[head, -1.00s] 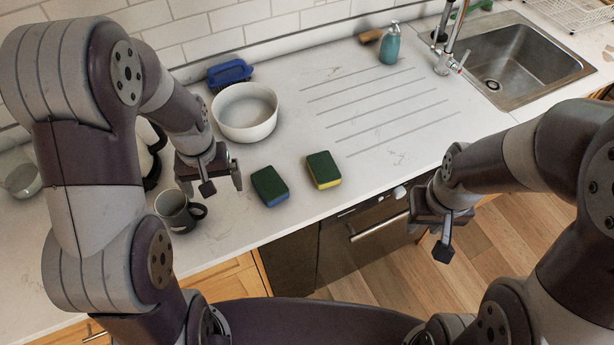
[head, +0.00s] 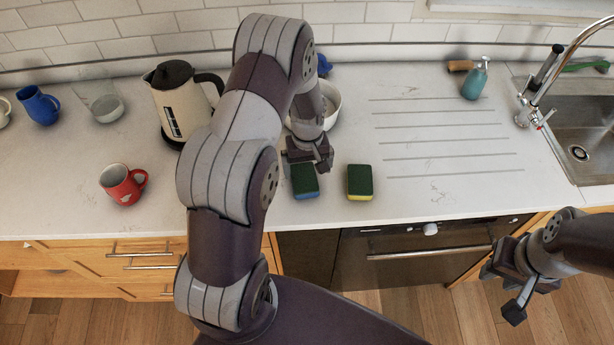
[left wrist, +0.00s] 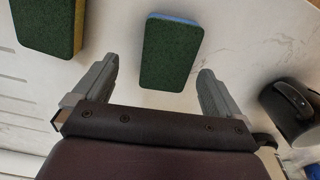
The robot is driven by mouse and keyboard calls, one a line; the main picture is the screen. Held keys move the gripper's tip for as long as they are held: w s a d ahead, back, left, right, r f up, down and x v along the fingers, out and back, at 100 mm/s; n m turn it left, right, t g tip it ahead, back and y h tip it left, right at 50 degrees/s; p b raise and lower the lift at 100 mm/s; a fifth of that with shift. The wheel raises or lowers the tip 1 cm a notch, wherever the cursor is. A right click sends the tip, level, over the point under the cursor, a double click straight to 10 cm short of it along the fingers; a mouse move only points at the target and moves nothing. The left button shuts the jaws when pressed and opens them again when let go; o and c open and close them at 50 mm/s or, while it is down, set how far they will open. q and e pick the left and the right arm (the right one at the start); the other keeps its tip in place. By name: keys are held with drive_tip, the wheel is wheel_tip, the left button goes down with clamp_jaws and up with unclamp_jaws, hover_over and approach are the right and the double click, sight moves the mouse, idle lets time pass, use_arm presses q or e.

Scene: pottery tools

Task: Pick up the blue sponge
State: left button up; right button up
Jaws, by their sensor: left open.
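The blue sponge (head: 305,194), blue with a dark green top, lies flat on the white counter (head: 430,205). It also shows in the left wrist view (left wrist: 170,55), ahead of the fingers and roughly between their lines. My left gripper (head: 309,165) is open and empty, just above and behind the sponge in the head view, partly hiding its far edge. The left wrist view shows its two fingers (left wrist: 157,78) spread apart. My right gripper (head: 503,290) is off the counter's front edge at the right, and its jaw opening is unclear.
A yellow sponge with a green top (head: 360,183) lies close by on the right. A white bowl (head: 329,103) stands behind, partly hidden by my left arm. A dark mug (left wrist: 292,108) stands near the gripper. A kettle (head: 180,103) and red mug (head: 122,185) are left.

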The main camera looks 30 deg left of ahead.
sight(304, 177)
use_arm(q)
drive_tip(key=f, duration=0.2)
drive_tip(key=s+f+p, duration=0.1)
drive_tip(key=shift+a+f, duration=0.35)
drive_tip(key=shift+f, duration=0.1)
drive_tip(key=shift+w, duration=0.1)
drive_tip(key=shift+d, duration=0.2)
drive_tip(key=c, duration=0.7)
drive_tip(key=shift+o, duration=0.2)
drive_tip(key=shift+a, duration=0.1)
use_arm(e)
drive_tip(key=shift+s+a+r, duration=0.1)
drive_tip(key=shift+a+r, duration=0.05)
drive_tip(key=shift+r, duration=0.3)
drive_tip(key=shift+s+a+r, duration=0.1)
drive_tip(key=shift+r, duration=0.35)
drive_tip(key=shift+w+a, duration=0.1)
